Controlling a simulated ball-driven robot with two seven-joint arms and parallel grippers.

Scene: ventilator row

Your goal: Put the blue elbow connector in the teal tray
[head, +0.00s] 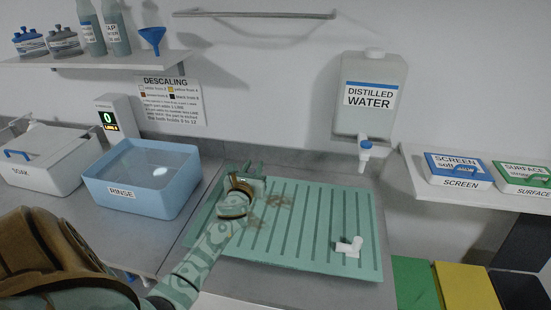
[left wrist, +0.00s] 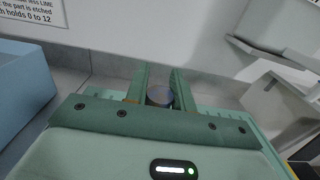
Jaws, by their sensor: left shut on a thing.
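The teal tray (head: 318,212) is a flat ribbed tray on the grey counter in the head view. My left gripper (head: 252,169) is over its back left part. In the left wrist view its two fingers (left wrist: 159,88) are shut on a round, dark bluish-grey piece (left wrist: 160,97), which I take to be the blue elbow connector. Only its round end shows; the rest is hidden by the gripper. In the head view I cannot make it out. Whether it touches the tray I cannot tell. My right gripper is not in view.
A white elbow piece (head: 349,246) lies on the tray's front right. The blue RINSE tub (head: 130,199) and white SOAK box (head: 40,172) stand left. A distilled water tank (head: 369,120) hangs behind.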

